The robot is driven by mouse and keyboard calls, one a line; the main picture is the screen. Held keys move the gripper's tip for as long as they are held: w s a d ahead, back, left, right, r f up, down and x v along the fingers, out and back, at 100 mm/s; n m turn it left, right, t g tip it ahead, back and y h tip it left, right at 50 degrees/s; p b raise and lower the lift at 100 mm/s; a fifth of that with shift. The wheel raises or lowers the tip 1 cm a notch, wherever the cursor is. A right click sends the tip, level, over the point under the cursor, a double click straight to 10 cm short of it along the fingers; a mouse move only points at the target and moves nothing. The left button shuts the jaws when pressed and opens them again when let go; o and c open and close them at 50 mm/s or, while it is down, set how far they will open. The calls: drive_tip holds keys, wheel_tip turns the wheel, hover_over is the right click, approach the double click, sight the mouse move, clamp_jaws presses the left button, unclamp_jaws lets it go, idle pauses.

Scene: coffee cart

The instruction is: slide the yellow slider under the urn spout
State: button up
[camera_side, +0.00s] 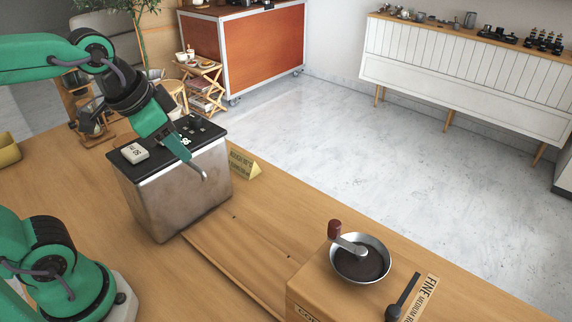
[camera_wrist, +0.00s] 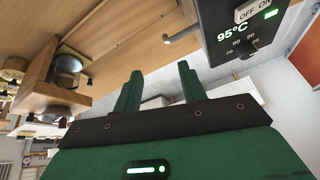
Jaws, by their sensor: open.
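The urn (camera_side: 175,190) is a metal box with a black top, left of centre in the side view. Its black panel (camera_wrist: 236,45) reads 95°C at upper right in the wrist view. The urn spout (camera_wrist: 183,35) is a thin grey tube beside the panel; its tip (camera_side: 204,177) shows in the side view. My gripper (camera_side: 185,156) appears over the urn, close to the spout in the picture. Its two green fingers stand apart and empty in the wrist view (camera_wrist: 159,86). I cannot make out a yellow slider in either view.
A yellow folded sign (camera_side: 244,164) stands right of the urn. A wooden grinder box (camera_side: 318,287) with a metal bowl (camera_side: 362,264) and red-knobbed crank stands at front right. A yellow object (camera_side: 8,152) is at the left edge. The tabletop (camera_side: 250,235) between urn and grinder looks clear.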

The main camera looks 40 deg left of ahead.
drive_tip(key=w+d+m+g, duration=0.3)
drive_tip(key=w+d+m, duration=1.2)
drive_tip(key=d, duration=0.2)
drive_tip(key=w+d+f+m+g, duration=0.1)
drive_tip(key=d+f+m, duration=0.5)
drive_tip(key=d, duration=0.5)
drive_tip(key=d+f+m+g, duration=0.1)
drive_tip(key=d+f+m, duration=0.5)
drive_tip(key=d, duration=0.5)
drive_tip(key=m, duration=0.2)
drive_tip(key=shift+w+d+f+m, duration=0.2)
drive_tip(key=shift+w+m, duration=0.1)
drive_tip(key=shift+w, duration=0.05)
drive_tip(key=shift+f, duration=0.1)
drive_tip(key=shift+f, duration=5.9)
clamp_jaws()
